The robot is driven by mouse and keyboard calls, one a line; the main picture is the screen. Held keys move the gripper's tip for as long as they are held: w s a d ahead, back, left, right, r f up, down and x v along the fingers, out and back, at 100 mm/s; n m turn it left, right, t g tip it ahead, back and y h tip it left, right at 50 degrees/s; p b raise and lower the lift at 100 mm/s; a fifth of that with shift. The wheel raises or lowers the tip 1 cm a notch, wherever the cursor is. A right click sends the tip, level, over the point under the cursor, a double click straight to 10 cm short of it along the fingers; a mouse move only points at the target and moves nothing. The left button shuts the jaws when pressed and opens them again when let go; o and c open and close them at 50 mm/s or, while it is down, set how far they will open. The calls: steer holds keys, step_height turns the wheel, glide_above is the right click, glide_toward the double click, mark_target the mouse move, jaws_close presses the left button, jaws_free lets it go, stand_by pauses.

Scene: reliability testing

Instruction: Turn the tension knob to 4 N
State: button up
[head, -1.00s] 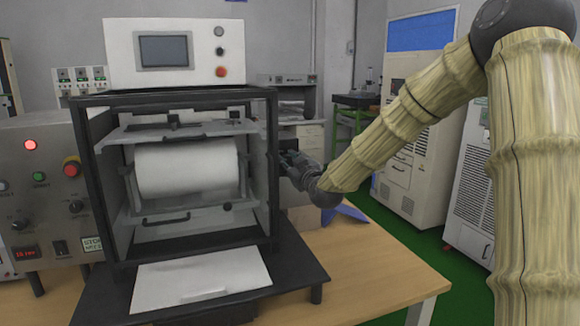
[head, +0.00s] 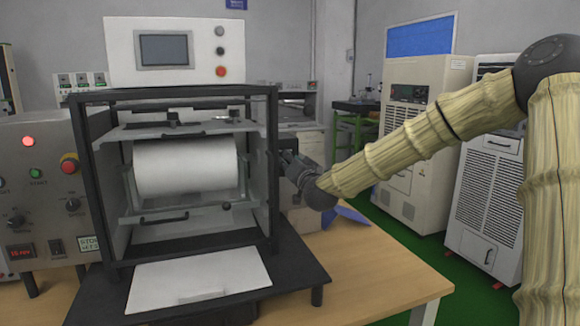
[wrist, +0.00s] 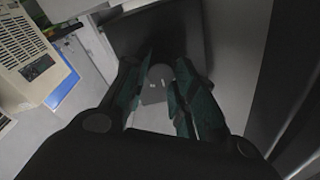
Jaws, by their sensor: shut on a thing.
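My gripper (head: 285,163) is at the right side of the black-framed test machine (head: 272,190), at about mid-height. In the wrist view, the two dark green fingers (wrist: 158,92) are shut on a small grey rounded part (wrist: 160,74), which looks like the tension knob. The knob is mostly hidden between the fingers, and its scale and setting cannot be read. In the head view the knob is hidden behind the machine frame and my gripper. A white roll (head: 186,166) lies across inside the machine.
A control box (head: 50,150) with a red emergency button and knobs stands left of the machine. A white panel (head: 198,280) lies in front on the black base. Tall cabinets (head: 415,130) stand behind my arm.

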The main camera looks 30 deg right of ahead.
steer(key=m+b, duration=0.1)
steer(key=m, duration=0.2)
steer(key=m+h, duration=0.1)
steer(key=m, duration=0.2)
steer(key=shift+d+g+b, duration=0.1)
steer(key=shift+g+b, duration=0.2)
steer(key=shift+b, duration=0.1)
steer(key=shift+m, duration=0.3)
steer(key=o, duration=1)
steer(key=shift+s, duration=0.1)
steer(key=shift+v, duration=3.65)
